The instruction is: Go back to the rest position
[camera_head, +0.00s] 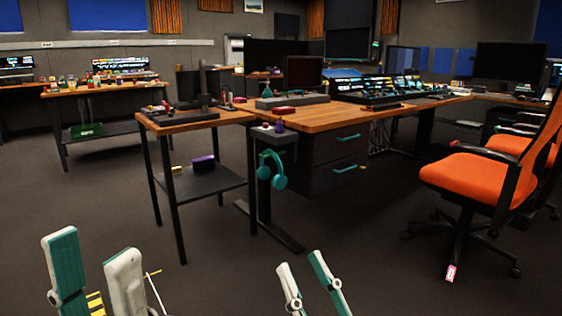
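My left gripper (97,262) shows at the bottom left, its two teal-and-white fingers pointing up and apart, with nothing seen between the tips. My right gripper (301,267) shows at the bottom centre, its two fingers apart at the tips and empty. Both grippers are over the dark floor, well short of the furniture. The trackball panel cannot be made out for certain among the dark devices on the desk.
A small side table (172,129) adjoins a wooden desk (330,116) with drawers. Teal headphones (278,170) hang at the desk's side. An orange chair (470,176) stands at the right. A cluttered table (95,89) is at the back left.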

